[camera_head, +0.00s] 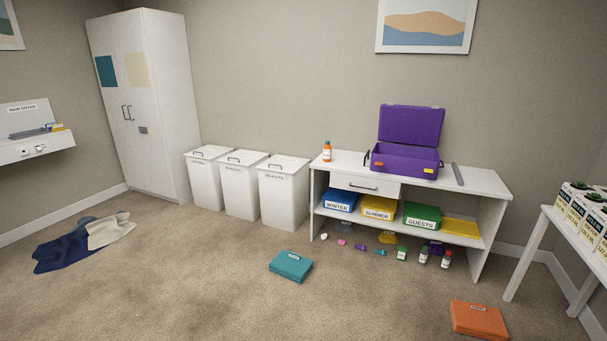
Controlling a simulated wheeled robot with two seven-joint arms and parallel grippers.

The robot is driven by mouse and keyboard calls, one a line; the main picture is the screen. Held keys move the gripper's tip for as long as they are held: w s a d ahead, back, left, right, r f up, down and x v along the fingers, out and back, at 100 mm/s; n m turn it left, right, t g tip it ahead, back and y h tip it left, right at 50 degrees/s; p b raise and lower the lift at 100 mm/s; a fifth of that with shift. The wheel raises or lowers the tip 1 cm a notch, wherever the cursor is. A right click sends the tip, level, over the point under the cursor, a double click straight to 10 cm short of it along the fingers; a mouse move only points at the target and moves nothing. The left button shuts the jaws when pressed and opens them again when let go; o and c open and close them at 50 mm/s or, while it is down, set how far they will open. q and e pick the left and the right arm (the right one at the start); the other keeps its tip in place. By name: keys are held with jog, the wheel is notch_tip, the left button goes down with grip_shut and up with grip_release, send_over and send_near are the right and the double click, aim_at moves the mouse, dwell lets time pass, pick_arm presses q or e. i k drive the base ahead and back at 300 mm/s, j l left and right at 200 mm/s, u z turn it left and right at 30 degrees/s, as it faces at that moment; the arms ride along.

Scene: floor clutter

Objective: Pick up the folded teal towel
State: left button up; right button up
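The folded teal towel (291,266) lies flat on the carpet in the lower middle of the head view. It is a thick, roughly square bundle with a small pale label on its top. It lies in front of the white bins and the white table, apart from other things. Neither of my grippers shows in the head view.
A white table (480,184) bears an open purple case (405,160); several small bottles and items lie at its foot. An orange folded bundle (478,319) lies at lower right. Blue and beige cloths (62,252) lie at left. Carpet around the towel is clear.

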aim_at(291, 267)
jog(key=i, duration=0.55)
jog(key=i+z, duration=0.15)
jog(key=i, duration=0.45)
jog(key=i+j, duration=0.15)
jog(key=i, duration=0.4)
jog(key=i+j+z, duration=0.1)
jog(key=i, duration=0.45)
jog(key=i+j, duration=0.1)
jog(key=i, duration=0.5)
jog(key=i+j+z, duration=0.15)
jog(key=i, duration=0.4)
